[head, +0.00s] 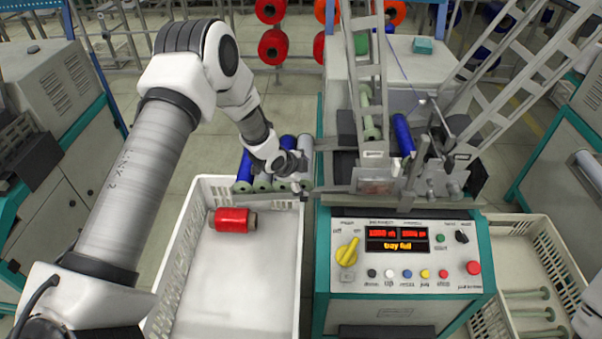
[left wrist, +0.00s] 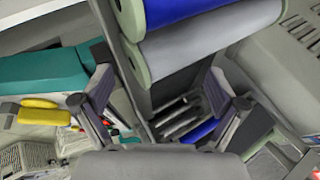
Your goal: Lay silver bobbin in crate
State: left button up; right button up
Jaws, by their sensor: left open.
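The silver bobbin (head: 305,144) lies at the right end of a row of bobbins, beside blue ones, behind the white crate and left of the machine. In the left wrist view the silver bobbin (left wrist: 212,48) crosses the top, with a pale green flange at its left end. My left gripper (head: 298,172) is open and empty, close to the near end of the row. In the left wrist view its two fingers (left wrist: 160,85) stand apart with the bobbin beyond them; I cannot tell whether they touch it. The white crate (head: 178,262) holds a red bobbin (head: 232,220). My right gripper is out of view.
The winding machine's control panel (head: 405,262) shows "tray full" and stands right of the crate. Blue bobbins (head: 288,143) lie close beside the silver one. Another crate (head: 545,238) with empty spools stands at the right. The front of the white crate is clear.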

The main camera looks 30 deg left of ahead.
pick_arm(q)
jog(key=c, duration=1.3)
jog(key=shift+s+r, duration=0.2)
grip_shut()
jog(key=shift+w+r+p, duration=0.15)
jog(key=shift+r+p, duration=0.55)
jog(key=shift+r, duration=0.2)
jog(key=shift+r+p, duration=0.45)
jog(key=shift+r, duration=0.4)
jog(key=shift+r+p, duration=1.35)
jog(key=shift+r, duration=0.45)
jog(key=shift+w+r+p, duration=0.25)
jog(key=shift+r+p, duration=0.6)
jog(key=shift+s+r+p, duration=0.15)
jog(key=shift+r+p, duration=0.25)
jog(key=shift+r, duration=0.1)
